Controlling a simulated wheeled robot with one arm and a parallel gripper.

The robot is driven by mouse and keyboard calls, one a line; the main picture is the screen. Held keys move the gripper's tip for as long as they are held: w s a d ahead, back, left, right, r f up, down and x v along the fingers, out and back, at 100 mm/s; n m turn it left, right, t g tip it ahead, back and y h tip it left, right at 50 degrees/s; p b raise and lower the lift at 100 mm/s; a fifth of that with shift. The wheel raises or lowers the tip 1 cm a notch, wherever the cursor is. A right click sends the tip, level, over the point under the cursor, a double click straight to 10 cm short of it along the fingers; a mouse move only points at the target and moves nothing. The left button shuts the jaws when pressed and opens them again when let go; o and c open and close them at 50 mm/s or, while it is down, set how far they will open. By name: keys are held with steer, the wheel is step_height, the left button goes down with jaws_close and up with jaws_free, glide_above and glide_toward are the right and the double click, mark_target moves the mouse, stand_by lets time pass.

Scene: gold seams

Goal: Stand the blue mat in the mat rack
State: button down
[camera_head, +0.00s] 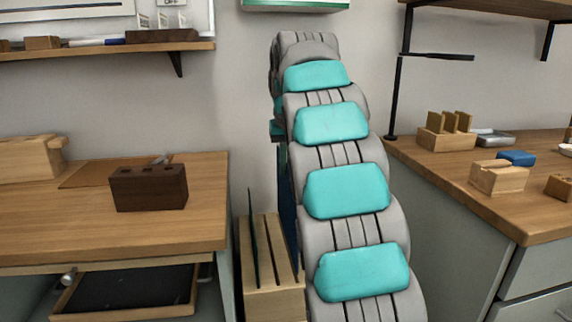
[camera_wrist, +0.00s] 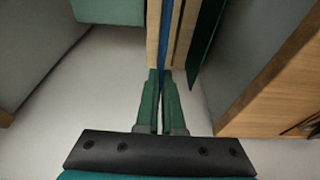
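The mat rack (camera_head: 275,302) is a pale wooden block with narrow slots, low between the left bench and my arm; its wood also shows in the wrist view (camera_wrist: 152,40). A dark green mat (camera_head: 254,240) stands upright in a left slot and shows in the wrist view (camera_wrist: 205,42). The blue mat (camera_head: 287,195) is upright and edge-on at the rack's right side, partly hidden by my arm. In the wrist view the blue mat (camera_wrist: 174,35) is a thin strip between wooden parts. My gripper's green fingers (camera_wrist: 161,78) are close together on its edge. How deep it sits is unclear.
The left bench (camera_head: 120,235) holds a dark slotted block (camera_head: 149,188), with an open drawer (camera_head: 130,290) below. The right counter (camera_head: 460,170) carries wooden holders and a blue item (camera_head: 516,158). The rack sits close beside the left bench's end.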

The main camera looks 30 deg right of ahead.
mark_target(288, 183)
steer(key=shift+f, duration=0.25)
steer(key=shift+f+b, duration=2.9)
steer(key=shift+f, duration=3)
steer(key=c, duration=1)
jaws_free()
steer(key=shift+o, duration=0.2)
steer(key=shift+r, duration=0.1)
steer(key=shift+p+v, duration=2.15)
steer(key=shift+v, duration=2.2)
